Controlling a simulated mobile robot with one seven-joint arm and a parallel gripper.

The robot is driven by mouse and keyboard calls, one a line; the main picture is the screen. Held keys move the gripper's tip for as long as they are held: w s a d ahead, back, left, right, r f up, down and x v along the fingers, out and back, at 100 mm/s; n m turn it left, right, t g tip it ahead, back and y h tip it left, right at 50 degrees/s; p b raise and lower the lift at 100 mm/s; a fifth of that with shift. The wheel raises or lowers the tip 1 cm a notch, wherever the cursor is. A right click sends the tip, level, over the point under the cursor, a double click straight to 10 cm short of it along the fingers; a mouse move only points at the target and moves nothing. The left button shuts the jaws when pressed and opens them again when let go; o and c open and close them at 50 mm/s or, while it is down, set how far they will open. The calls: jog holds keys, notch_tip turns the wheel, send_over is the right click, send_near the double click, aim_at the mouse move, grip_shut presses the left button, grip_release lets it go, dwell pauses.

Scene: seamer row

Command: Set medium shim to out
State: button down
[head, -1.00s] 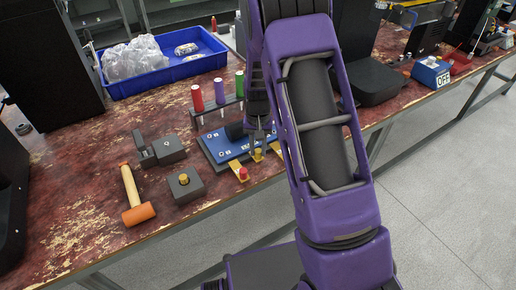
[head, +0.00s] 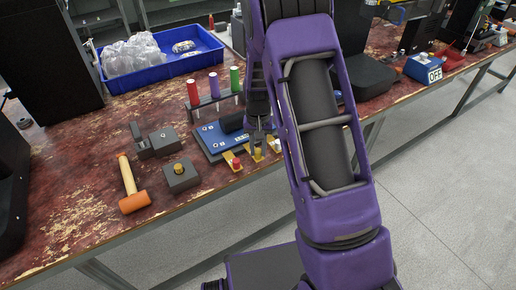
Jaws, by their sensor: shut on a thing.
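A blue fixture (head: 214,144) lies near the front edge of the bench, with brass-coloured tabs sticking out of its front side. The left tab has a red knob (head: 236,163). The middle tab has a yellow knob (head: 257,154), and a pale knob (head: 277,145) shows to its right. My gripper (head: 257,145) points down and is shut at the yellow knob of the middle tab. My arm hides the right part of the fixture. I cannot read which tab is the medium shim.
A rack with red, purple and green handles (head: 214,84) stands behind the fixture. A grey block with a brass knob (head: 181,175), a clamp-like block (head: 155,142) and an orange mallet (head: 133,188) lie to the left. A blue bin (head: 125,88) stands behind.

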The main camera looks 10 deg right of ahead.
aim_at(259, 151)
jog(key=shift+s, duration=0.25)
jog(key=c, duration=0.7)
grip_release()
jog(key=shift+d, duration=0.1)
jog(key=shift+o, duration=0.2)
notch_tip(259, 151, up, 18)
jog(key=p, duration=0.2)
jog(key=shift+f, duration=0.25)
jog(key=shift+w, duration=0.1)
